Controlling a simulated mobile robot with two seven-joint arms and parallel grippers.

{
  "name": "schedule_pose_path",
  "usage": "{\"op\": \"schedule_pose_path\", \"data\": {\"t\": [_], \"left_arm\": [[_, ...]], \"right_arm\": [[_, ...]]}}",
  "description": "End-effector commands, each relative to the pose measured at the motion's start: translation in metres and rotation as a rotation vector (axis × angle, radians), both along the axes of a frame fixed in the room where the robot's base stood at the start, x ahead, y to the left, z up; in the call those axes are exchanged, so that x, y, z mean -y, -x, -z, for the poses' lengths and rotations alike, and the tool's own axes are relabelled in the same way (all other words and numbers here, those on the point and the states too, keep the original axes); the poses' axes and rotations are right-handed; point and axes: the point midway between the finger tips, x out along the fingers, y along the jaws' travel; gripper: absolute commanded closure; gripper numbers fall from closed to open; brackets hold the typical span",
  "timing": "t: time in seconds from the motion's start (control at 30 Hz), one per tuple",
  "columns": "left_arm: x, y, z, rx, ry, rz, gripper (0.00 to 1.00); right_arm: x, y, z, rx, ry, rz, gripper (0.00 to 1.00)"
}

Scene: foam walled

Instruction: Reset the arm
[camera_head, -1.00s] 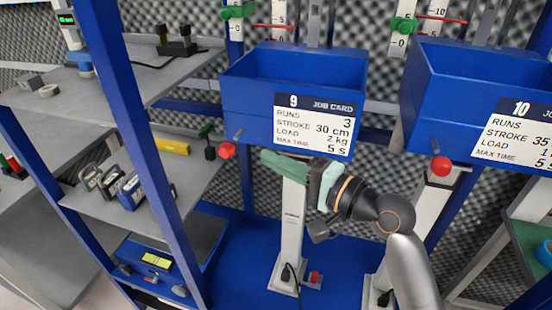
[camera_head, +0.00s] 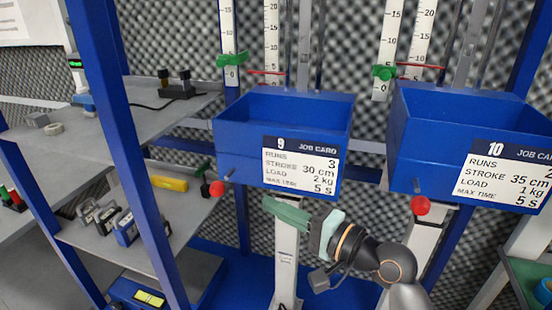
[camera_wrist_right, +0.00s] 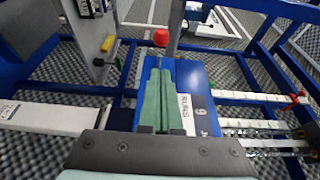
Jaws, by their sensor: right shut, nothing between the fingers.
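My right arm comes in from the lower right in the head view. Its gripper (camera_head: 268,205) has green fingers, shut and empty, pointing left just below the blue box numbered 9 (camera_head: 238,145). The red ball knob (camera_head: 216,188) of that box is left of the fingertips, apart from them. In the right wrist view the two green fingers (camera_wrist_right: 158,75) lie together, with a blue box (camera_wrist_right: 192,75) and its white card behind them and a red ball (camera_wrist_right: 160,37) beyond. My left gripper is not in view.
Blue box 10 (camera_head: 420,140) with a red knob (camera_head: 420,205) stands to the right. A blue-framed shelf (camera_head: 150,110) with several small devices stands at the left. White columns (camera_head: 285,265) rise below the boxes, in front of grey foam walling.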

Motion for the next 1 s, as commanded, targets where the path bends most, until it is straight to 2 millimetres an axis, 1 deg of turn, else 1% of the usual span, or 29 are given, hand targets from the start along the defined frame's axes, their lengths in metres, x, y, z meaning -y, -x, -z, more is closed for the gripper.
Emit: {"op": "schedule_pose_path", "data": {"t": [0.07,0.17,0.2,0.27,0.3,0.33,0.37,0.4,0.47,0.5,0.57,0.6,0.67,0.7,0.8,0.9,1.0], "left_arm": [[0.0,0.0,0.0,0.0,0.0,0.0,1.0],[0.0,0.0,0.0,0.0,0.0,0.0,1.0],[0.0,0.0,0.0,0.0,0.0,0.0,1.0],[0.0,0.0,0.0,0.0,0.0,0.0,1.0],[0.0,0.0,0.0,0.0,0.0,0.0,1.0],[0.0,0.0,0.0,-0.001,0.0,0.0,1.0],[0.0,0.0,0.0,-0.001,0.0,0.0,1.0],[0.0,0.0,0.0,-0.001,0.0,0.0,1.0],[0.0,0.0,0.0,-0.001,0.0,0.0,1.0],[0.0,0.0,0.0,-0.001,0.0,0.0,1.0],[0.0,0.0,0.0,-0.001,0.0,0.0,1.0],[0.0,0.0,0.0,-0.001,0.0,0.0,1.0],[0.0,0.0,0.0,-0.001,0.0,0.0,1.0],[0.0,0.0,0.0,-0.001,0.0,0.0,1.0],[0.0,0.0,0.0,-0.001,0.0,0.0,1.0],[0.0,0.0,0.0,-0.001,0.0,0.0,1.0],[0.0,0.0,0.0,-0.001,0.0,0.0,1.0]], "right_arm": [[0.004,-0.001,0.015,-0.001,0.027,0.025,1.0],[0.018,-0.003,0.057,0.011,0.119,0.094,1.0],[0.026,-0.001,0.08,0.019,0.176,0.129,1.0],[0.04,0.004,0.12,0.034,0.285,0.179,1.0],[0.051,0.011,0.147,0.046,0.367,0.209,1.0],[0.059,0.017,0.167,0.056,0.433,0.226,1.0],[0.067,0.024,0.187,0.066,0.501,0.241,1.0],[0.077,0.035,0.212,0.078,0.591,0.253,1.0],[0.092,0.056,0.248,0.1,0.732,0.255,1.0],[0.103,0.071,0.27,0.115,0.828,0.25,1.0],[0.117,0.097,0.301,0.138,0.968,0.225,1.0],[0.126,0.115,0.318,0.156,1.057,0.2,1.0],[0.137,0.14,0.34,0.184,1.178,0.157,1.0],[0.144,0.156,0.353,0.2,1.249,0.125,1.0],[0.156,0.188,0.373,0.242,1.382,0.051,1.0],[0.163,0.207,0.383,0.27,1.458,0.0,1.0],[0.165,0.214,0.387,0.285,1.49,-0.022,1.0]]}}
